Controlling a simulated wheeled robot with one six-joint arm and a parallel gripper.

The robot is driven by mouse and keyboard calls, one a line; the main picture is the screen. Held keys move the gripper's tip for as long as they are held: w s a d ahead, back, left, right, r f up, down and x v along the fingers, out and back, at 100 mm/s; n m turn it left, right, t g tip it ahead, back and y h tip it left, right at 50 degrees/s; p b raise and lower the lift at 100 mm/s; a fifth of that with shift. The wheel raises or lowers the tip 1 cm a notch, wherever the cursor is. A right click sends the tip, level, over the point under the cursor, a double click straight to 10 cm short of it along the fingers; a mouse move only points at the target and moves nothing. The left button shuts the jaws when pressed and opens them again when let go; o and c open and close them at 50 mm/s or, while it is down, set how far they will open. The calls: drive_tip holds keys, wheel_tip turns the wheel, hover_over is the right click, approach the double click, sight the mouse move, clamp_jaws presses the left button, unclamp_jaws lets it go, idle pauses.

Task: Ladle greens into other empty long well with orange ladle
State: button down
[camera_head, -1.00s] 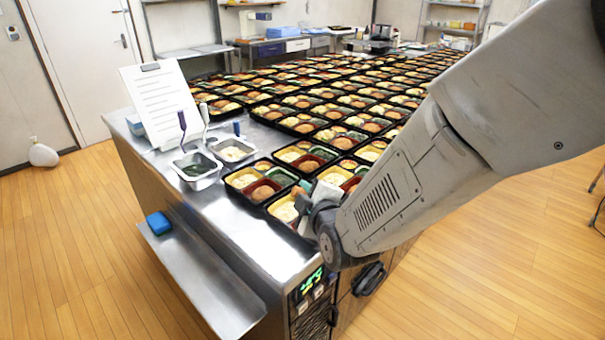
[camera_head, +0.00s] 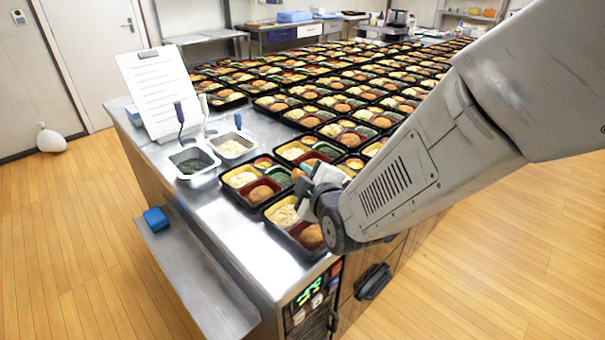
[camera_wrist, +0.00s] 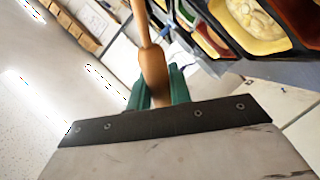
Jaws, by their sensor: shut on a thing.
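My gripper (camera_head: 312,182) is shut on the orange ladle. Its green fingers (camera_wrist: 158,88) clasp the ladle's orange-tan handle (camera_wrist: 150,62) in the wrist view. The ladle's bowl is not clearly visible, so I cannot tell whether it holds greens. The gripper is over the near corner of the tray array, just right of the nearest bento tray (camera_head: 268,214). That tray shows pale food in a yellow well and a brown item in a red well; my arm hides its right part. The metal tub of dark greens (camera_head: 194,161) stands on the counter to the left.
A second tub with pale food (camera_head: 233,147) stands beside the greens. Ladles with purple (camera_head: 179,112) and blue (camera_head: 238,121) handles rise there. A clipboard sheet (camera_head: 160,92) stands behind. Filled trays cover the counter's far side. A blue sponge (camera_head: 156,219) lies on the lower shelf.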

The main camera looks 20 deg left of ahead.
drive_tip(key=w+d+r+m+y, duration=0.3)
drive_tip(key=w+d+r+m, duration=0.3)
drive_tip(key=d+r+m, duration=0.2)
drive_tip(key=shift+w+d+r+m+y, duration=0.2)
drive_tip(key=shift+r+m+y, duration=0.1)
drive_tip(key=shift+r+m, duration=0.9)
drive_tip(key=shift+a+r+n, duration=0.1)
drive_tip(key=shift+r+n, duration=0.05)
drive_tip(key=shift+n, duration=0.15)
